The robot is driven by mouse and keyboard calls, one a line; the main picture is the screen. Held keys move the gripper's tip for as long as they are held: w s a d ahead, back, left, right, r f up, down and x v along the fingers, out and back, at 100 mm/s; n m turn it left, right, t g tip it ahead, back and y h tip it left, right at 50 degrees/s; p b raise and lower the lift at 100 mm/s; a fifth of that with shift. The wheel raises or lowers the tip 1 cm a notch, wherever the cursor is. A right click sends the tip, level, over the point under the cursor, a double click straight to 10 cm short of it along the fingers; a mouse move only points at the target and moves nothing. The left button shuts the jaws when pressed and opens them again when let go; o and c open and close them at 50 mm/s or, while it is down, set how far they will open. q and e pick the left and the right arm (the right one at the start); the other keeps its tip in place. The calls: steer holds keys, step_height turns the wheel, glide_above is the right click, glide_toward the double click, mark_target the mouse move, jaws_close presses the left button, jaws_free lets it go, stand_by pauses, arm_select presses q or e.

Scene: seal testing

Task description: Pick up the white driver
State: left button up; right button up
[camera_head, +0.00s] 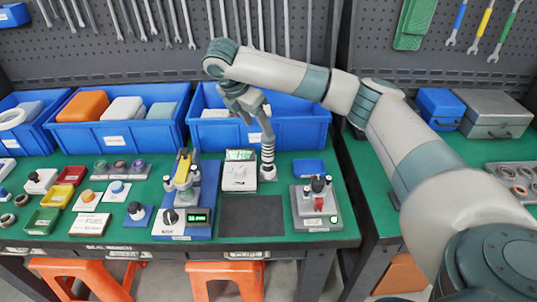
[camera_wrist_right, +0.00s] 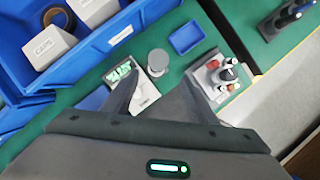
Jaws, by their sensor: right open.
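The white driver (camera_head: 267,156) appears to be the slim, pale, ribbed upright piece with dark bands, standing on the green bench beside a white device with a green display (camera_head: 240,170). In the right wrist view a round grey top (camera_wrist_right: 157,59), which looks like the driver's, shows just beyond the fingers. My right gripper (camera_head: 258,122) is open and above the driver, pointing down. In the right wrist view the space between its fingertips (camera_wrist_right: 158,84) is empty. I cannot tell whether a finger touches the driver. My left gripper is not in view.
A blue bin (camera_head: 290,135) stands close behind the driver. A small blue tray (camera_head: 309,168) and a grey fixture with a black knob (camera_head: 317,205) are to its right. A blue-based tester (camera_head: 187,205) stands left. A dark mat (camera_head: 251,215) in front is bare.

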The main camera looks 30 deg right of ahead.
mark_target(269, 146)
steer(key=p+x, duration=0.1)
steer(key=x, duration=0.6)
steer(key=shift+d+p, duration=0.15)
steer(key=shift+p, duration=0.15)
steer(key=p+x, duration=0.1)
steer(key=x, duration=0.3)
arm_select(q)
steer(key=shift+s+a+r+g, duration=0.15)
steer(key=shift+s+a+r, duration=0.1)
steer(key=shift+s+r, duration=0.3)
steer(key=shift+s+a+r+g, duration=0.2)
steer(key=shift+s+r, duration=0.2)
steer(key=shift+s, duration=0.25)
arm_select(e)
steer(key=shift+w+d+f, duration=0.15)
steer(key=shift+f, duration=0.35)
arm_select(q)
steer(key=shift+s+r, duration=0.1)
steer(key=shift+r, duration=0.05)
arm_select(e)
steer(key=shift+w+d+f+p, duration=0.1)
steer(key=shift+f+p, duration=0.2)
steer(key=shift+p+x, duration=0.75)
steer(key=shift+x, duration=1.5)
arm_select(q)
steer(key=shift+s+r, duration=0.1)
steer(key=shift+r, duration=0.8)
arm_select(e)
steer(key=shift+w, duration=0.15)
